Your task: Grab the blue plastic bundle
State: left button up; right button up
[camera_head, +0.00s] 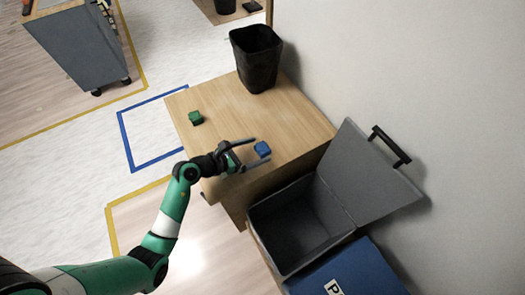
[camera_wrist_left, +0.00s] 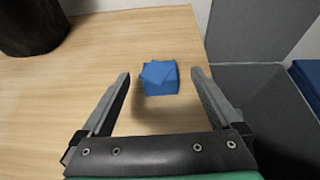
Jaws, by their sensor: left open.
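The blue plastic bundle (camera_head: 262,149) is a small block-like piece on the wooden table (camera_head: 225,115), near its right front edge. It also shows in the left wrist view (camera_wrist_left: 160,79), ahead of the fingers and between their lines. My left gripper (camera_head: 251,153) is open, with its two fingers reaching toward the bundle from the left. In the left wrist view the gripper (camera_wrist_left: 160,80) has a finger on each side of the bundle, with gaps on both sides. It holds nothing. My right gripper is not in view.
A green block (camera_head: 196,118) lies on the table's left part. A black bin (camera_head: 257,57) stands at the back. A grey box (camera_head: 305,220) with its lid raised and a blue box (camera_head: 350,272) are to the right. A wall is behind them.

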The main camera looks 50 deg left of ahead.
aim_at(260, 149)
pick_arm(q)
jog(key=shift+x, duration=1.2)
jog(key=c, duration=1.4)
notch_tip(260, 149, up, 4)
jog(key=p, duration=0.3)
jog(key=shift+s+r, duration=0.1)
jog(key=s+d+r+p, duration=0.2)
jog(key=s+d+r, duration=0.1)
jog(key=s+d+r+p, duration=0.2)
jog(key=s+d+p, duration=0.1)
jog(key=d, duration=0.1)
jog(key=s+d+r+p, duration=0.2)
jog(key=s+d+r, duration=0.1)
jog(key=shift+s+d+r+p, duration=0.1)
jog(key=shift+d+r+p, duration=0.2)
jog(key=shift+r, duration=0.05)
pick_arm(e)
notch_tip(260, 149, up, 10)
